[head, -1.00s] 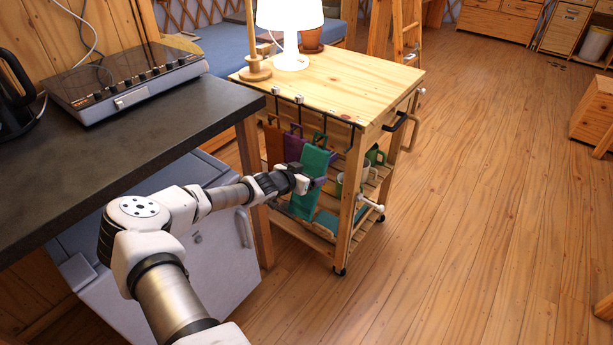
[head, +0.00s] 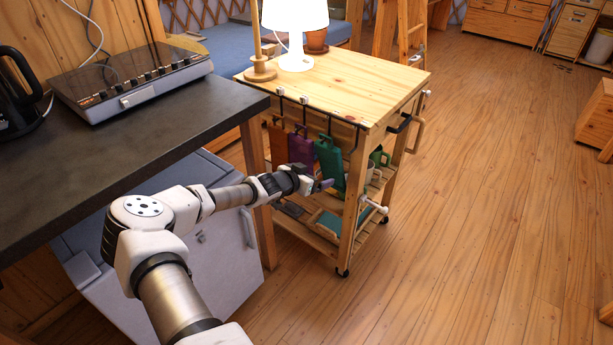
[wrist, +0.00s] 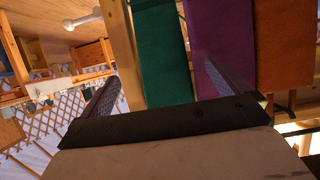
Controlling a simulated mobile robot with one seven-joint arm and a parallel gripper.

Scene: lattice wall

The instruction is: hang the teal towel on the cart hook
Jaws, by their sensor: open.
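The teal towel (head: 329,160) hangs below the third black hook (head: 329,124) on the cart's front rail, right of the purple towel. Its top appears to be at the hook; the exact contact is too small to tell. My gripper (head: 322,184) is open in front of the towel's lower part. In the wrist view the teal towel (wrist: 163,55) hangs beyond and between my two spread fingers, and they do not grip it. Part of its lower end is hidden behind my gripper in the head view.
A purple towel (head: 301,149) and an orange towel (head: 278,142) hang to the left. The wooden cart (head: 370,85) carries a lit lamp (head: 295,30). Mugs and a white peg (head: 374,204) are at its right side. The dark counter (head: 130,135) stands left; floor at right is clear.

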